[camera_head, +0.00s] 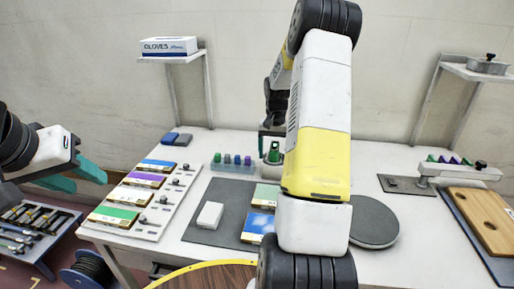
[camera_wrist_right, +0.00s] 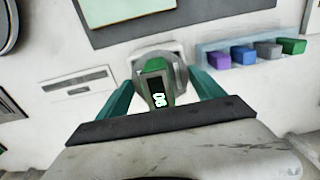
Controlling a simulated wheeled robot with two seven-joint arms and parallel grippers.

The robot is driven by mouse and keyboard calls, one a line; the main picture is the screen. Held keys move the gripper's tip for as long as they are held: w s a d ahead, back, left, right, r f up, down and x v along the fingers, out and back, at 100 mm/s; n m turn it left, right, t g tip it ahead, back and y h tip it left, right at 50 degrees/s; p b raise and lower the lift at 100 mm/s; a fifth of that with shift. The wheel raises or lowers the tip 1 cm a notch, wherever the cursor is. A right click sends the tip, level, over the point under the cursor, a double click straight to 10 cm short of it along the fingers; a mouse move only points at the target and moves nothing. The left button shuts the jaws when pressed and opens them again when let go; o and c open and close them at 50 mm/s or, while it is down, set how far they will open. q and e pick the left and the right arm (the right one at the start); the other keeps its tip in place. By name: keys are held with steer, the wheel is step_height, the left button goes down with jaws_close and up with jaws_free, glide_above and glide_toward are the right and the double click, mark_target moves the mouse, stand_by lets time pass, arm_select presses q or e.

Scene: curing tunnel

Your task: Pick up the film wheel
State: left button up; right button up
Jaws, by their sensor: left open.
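What I take to be the film wheel (camera_wrist_right: 157,82) has a green body with a dark display reading and a pale grey round part behind it. In the head view its green top (camera_head: 273,153) shows at the back of the table, partly behind my right arm. My right gripper (camera_wrist_right: 163,90) is over it, with one teal finger on each side. The fingers look spread, with a pale gap at the right finger; contact is unclear at the left one. My left gripper (camera_head: 75,177) is open and empty, left of the table.
A rack of coloured blocks (camera_head: 234,161) stands close beside the wheel. A grey mat (camera_head: 225,236) holds a white block and coloured panels. A panel board (camera_head: 155,200) lies left, a dark disc (camera_head: 374,222) right. A wooden board (camera_head: 484,218) lies far right.

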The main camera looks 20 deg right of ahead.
steer(key=c, duration=0.7)
steer(key=shift+r, duration=0.1)
steer(key=shift+c, duration=0.2)
step_height(320, 180, up, 18)
stand_by(0.7)
